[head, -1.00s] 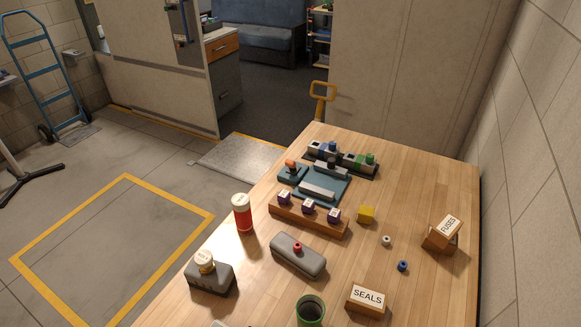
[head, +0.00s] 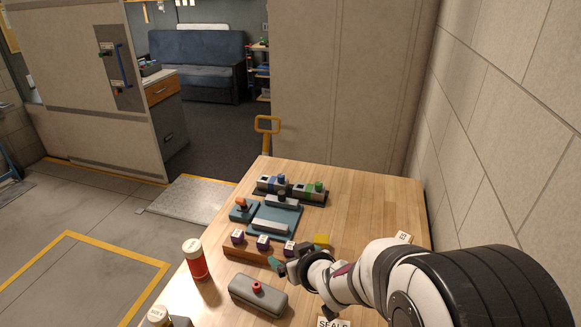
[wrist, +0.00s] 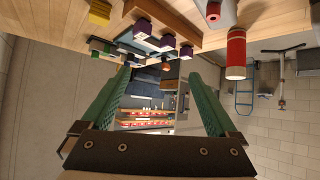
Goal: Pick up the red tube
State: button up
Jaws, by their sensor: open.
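The red tube (head: 196,262) has a white cap and stands upright near the table's left edge. It also shows in the wrist view (wrist: 236,54), at the upper right and outside the fingers. My gripper (head: 277,264) is above the table, to the right of the tube and apart from it. In the wrist view my gripper (wrist: 159,76) has its two green fingers spread wide with nothing held between them.
A grey case with a red knob (head: 257,287) lies right of the tube. A wooden rack with purple-sided blocks (head: 263,242) is behind it. A yellow cube (head: 322,240) is close to my arm. The table's far right is clear.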

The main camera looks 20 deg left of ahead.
aim_at(198, 254)
jog(key=a+f+n+g+y, duration=0.1)
jog(key=a+f+y, duration=0.1)
jog(key=a, duration=0.5)
jog(key=s+a+f+n+y, duration=0.1)
jog(key=a+f+n+y, duration=0.1)
jog(key=a, duration=0.5)
jog(key=a+f+n+g+y, duration=0.1)
jog(key=a+f+n+y, duration=0.1)
jog(key=a, duration=0.5)
jog(key=shift+s+a+f+g, duration=0.2)
jog(key=shift+s+f+g, duration=0.1)
jog(key=shift+f, duration=0.25)
jog(key=x, duration=0.6)
jog(key=shift+s+a+r, duration=0.1)
jog(key=shift+a+r, duration=0.05)
jog(key=shift+r, duration=0.1)
grip_shut()
